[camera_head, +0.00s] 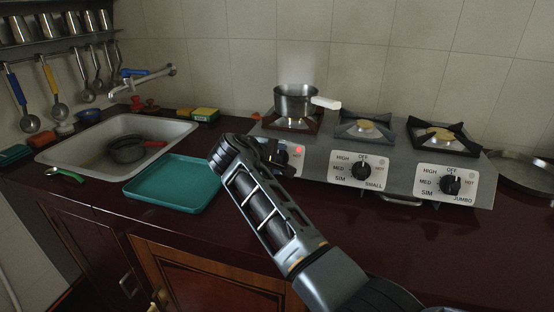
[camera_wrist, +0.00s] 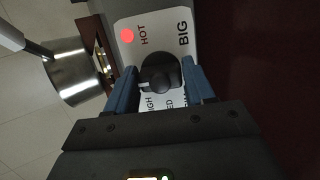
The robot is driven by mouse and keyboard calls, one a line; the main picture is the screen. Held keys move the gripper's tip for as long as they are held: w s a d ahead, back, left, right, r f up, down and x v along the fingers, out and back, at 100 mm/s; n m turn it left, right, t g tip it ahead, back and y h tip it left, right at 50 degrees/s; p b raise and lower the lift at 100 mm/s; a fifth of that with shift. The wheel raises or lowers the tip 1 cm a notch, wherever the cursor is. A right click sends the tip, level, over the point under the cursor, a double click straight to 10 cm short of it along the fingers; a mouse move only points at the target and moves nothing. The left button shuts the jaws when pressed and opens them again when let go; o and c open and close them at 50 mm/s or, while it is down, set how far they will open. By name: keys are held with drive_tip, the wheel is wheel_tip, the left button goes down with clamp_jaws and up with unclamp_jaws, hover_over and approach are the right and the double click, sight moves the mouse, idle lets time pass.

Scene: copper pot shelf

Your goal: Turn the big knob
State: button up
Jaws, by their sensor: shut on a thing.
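The big knob (camera_wrist: 160,72) is a round black knob on a white plate (camera_wrist: 143,29) marked BIG, HOT and HIGH. A red light (camera_wrist: 127,36) glows beside the word HOT. In the wrist view my gripper (camera_wrist: 158,82) has one blue finger on each side of the knob and is shut on it. In the head view my gripper (camera_head: 276,158) is at the left front of the stove (camera_head: 315,160). There my arm hides the knob and most of its plate, while the red light (camera_head: 298,150) shows.
A steel pot (camera_head: 295,102) with a white handle stands on the left burner, with haze above it. The small knob (camera_head: 360,172) and jumbo knob (camera_head: 451,185) are to the right. A teal tray (camera_head: 165,205) and a sink (camera_head: 85,160) are to the left.

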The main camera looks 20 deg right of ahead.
drive_tip(key=shift+c, duration=0.4)
drive_tip(key=o, duration=1)
drive_tip(key=shift+o, duration=0.2)
drive_tip(key=v, duration=0.7)
drive_tip(key=shift+s+a+r, duration=0.15)
drive_tip(key=shift+s+a, duration=0.05)
drive_tip(key=shift+s, duration=0.05)
